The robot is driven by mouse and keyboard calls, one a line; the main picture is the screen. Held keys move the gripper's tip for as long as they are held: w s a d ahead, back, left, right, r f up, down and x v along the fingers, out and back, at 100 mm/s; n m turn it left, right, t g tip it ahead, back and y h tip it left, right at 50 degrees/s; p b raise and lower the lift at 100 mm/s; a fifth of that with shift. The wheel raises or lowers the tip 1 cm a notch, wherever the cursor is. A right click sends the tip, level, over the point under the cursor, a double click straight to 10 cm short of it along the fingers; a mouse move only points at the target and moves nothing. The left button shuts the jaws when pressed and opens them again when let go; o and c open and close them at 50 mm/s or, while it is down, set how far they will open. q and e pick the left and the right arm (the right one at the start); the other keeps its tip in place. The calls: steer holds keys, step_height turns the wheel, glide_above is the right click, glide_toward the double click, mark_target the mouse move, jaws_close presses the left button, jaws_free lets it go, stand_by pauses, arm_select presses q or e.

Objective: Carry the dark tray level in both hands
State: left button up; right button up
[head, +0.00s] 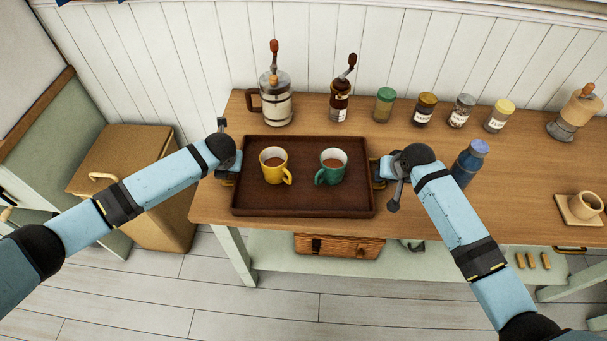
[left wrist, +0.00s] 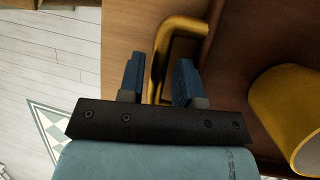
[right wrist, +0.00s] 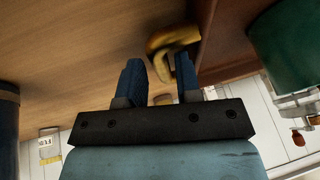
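The dark brown tray (head: 300,204) appears to rest on the wooden table near its front edge. A yellow mug (head: 272,166) and a green mug (head: 329,172), each with brown drink, stand upright in it. My left gripper (head: 229,174) is at the tray's left brass handle (left wrist: 176,31); in the left wrist view its fingers (left wrist: 156,82) stand apart on either side of the handle bar. My right gripper (head: 385,172) is at the right brass handle (right wrist: 168,40); in the right wrist view its fingers (right wrist: 160,82) are apart, with the handle's bend between their tips.
A blue bottle (head: 469,163) stands close to my right arm. Behind the tray are a metal-banded grinder (head: 276,105), a dark grinder (head: 340,100) and several jars (head: 425,110). A cup (head: 585,205) sits far right. The table between bottle and cup is clear.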

arm_select(q)
steer(key=shift+w+a+f, duration=0.15)
steer(key=shift+w+f, duration=0.1)
steer(key=shift+f, duration=0.4)
arm_select(e)
steer(key=shift+w+a+f, duration=0.1)
steer(key=shift+w+f, duration=0.15)
steer(key=shift+f, duration=0.45)
arm_select(q)
steer(key=shift+c, duration=0.3)
arm_select(e)
steer(key=shift+c, duration=0.2)
arm_select(q)
jaws_close()
arm_select(e)
jaws_close()
arm_select(q)
steer(key=shift+r, duration=0.15)
arm_select(e)
steer(key=shift+r, duration=0.2)
